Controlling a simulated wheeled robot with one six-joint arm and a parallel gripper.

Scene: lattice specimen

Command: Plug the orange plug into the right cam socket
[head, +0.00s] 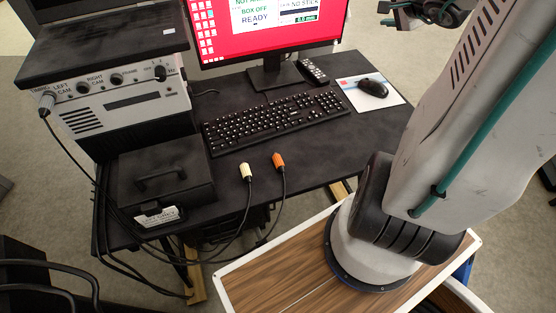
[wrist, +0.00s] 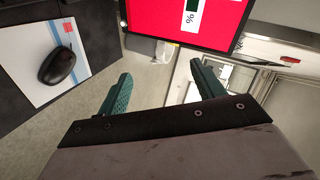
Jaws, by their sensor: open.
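The orange plug (head: 279,161) lies on the dark desk near its front edge, its cable running down over the edge. A cream plug (head: 245,171) lies just left of it. The right cam socket (head: 83,87) is a round socket on the front panel of the grey box (head: 125,100) at the left, and looks empty. A cable is plugged in at the panel's left end. My gripper (wrist: 163,88) is open and empty in the wrist view, its teal fingers spread apart above the floor, away from both plugs. In the head view only part of it shows, at the top right edge.
A black lidded case (head: 165,185) with a handle stands below the grey box. A keyboard (head: 275,120), a remote (head: 312,71), a mouse (head: 372,88) on a white mat and a red-screened monitor (head: 262,30) occupy the desk. Bare desk surrounds the plugs.

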